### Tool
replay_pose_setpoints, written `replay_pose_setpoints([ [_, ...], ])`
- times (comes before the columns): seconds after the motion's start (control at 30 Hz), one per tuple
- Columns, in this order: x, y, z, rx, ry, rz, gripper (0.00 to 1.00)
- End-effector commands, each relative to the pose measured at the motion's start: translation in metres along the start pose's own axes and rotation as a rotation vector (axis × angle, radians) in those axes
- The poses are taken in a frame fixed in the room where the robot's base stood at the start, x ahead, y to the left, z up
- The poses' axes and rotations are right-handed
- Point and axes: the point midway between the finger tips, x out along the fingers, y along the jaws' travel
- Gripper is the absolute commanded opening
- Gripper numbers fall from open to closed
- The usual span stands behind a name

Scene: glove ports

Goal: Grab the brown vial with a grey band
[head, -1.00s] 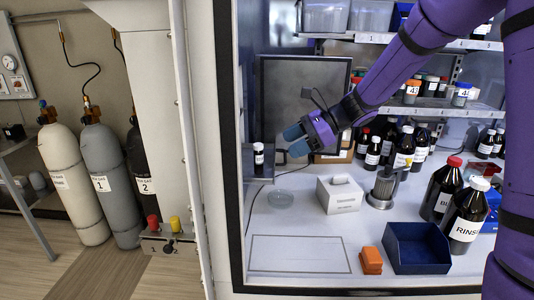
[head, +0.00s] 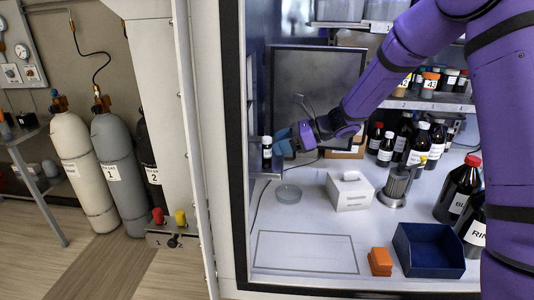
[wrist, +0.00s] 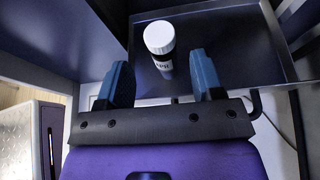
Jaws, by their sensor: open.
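A small dark vial (head: 267,153) with a pale cap and a white label stands upright on a small shelf at the left inside the enclosure. Its brown colour and grey band cannot be made out. My gripper (head: 284,142) is just right of the vial in the head view, with blue fingers pointing at it. In the wrist view my gripper (wrist: 162,75) is open, and the vial (wrist: 160,48) shows in the gap between the fingers, at or just beyond the tips, with space on both sides. Nothing is held.
The vial's dark shelf (wrist: 235,35) has a raised rim close to the right finger. Several dark bottles stand at the right.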

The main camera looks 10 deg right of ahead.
Motion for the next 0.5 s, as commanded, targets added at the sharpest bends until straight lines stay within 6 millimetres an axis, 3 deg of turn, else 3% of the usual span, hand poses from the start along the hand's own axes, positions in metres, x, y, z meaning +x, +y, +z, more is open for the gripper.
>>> replay_pose_setpoints([
  [0.3,0.042,-0.003,0.003,-0.001,-0.001,0.002,0.61],
  [0.5,0.045,-0.004,0.003,-0.001,-0.001,0.0,0.61],
])
